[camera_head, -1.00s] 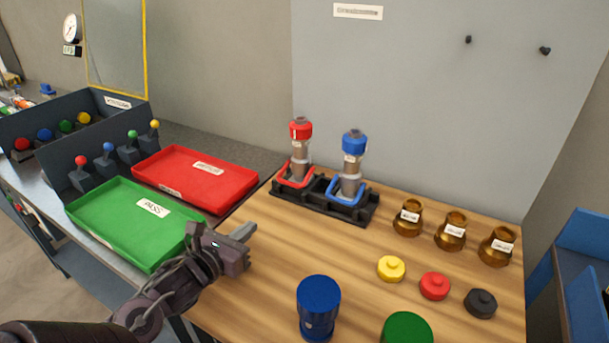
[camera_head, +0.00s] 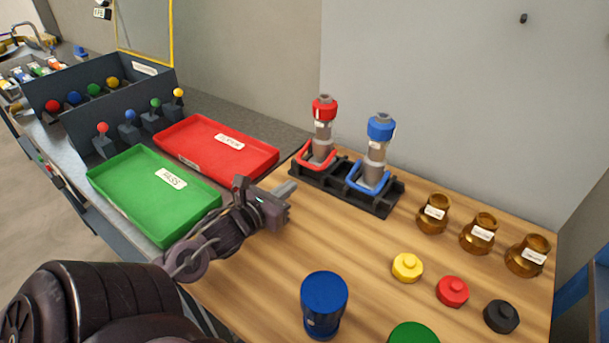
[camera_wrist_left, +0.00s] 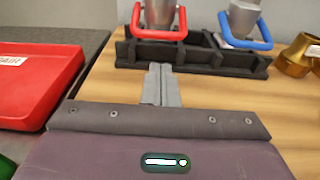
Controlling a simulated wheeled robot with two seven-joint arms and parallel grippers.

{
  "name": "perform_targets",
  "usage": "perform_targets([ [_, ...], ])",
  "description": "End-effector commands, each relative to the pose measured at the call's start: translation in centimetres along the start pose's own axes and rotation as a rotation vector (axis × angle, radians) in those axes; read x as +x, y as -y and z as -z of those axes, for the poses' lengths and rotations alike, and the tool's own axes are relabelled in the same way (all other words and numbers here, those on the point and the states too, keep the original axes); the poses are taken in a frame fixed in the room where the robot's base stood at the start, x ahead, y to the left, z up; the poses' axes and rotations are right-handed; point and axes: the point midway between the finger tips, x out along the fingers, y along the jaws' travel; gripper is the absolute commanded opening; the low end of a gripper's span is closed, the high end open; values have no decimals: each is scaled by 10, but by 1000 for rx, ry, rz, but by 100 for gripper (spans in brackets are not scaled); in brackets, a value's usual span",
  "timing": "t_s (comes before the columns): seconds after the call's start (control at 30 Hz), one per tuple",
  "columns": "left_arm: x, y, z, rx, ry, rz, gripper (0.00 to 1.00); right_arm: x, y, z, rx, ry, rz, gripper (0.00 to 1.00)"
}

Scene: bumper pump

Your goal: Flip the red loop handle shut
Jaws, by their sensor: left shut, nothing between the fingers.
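The red loop handle (camera_head: 302,160) is at the base of the red-topped pump (camera_head: 323,130), low around its lower front, in the left slot of the black rack (camera_head: 352,199). In the left wrist view the red loop handle (camera_wrist_left: 158,36) shows ahead of the fingertips, sticking out toward me. The blue loop handle (camera_head: 366,188) sits beside it on the blue-topped pump (camera_head: 377,150). My left gripper (camera_head: 286,190) is shut and empty, in front of the rack and apart from the handle. Its fingers show in the left wrist view (camera_wrist_left: 160,82). My right gripper is not seen.
A red tray (camera_head: 258,164) and a green tray (camera_head: 130,203) lie left of the gripper. A blue cup (camera_head: 324,300), several caps and amber jars (camera_head: 432,215) stand on the wooden table to the right. The wood before the rack is clear.

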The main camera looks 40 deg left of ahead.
Motion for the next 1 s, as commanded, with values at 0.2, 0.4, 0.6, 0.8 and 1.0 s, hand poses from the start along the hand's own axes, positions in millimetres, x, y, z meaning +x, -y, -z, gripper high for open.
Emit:
perform_targets([
  [0.2,36,0,-2,-1,3,0,0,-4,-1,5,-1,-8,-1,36],
  [0.4,59,0,-1,0,2,0,0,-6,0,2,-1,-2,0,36],
  [0.6,69,0,0,0,-1,0,0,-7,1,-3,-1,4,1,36],
  [0.8,71,0,0,0,-1,0,0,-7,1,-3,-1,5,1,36],
  [1.0,70,0,0,0,-1,0,0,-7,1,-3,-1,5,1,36],
])
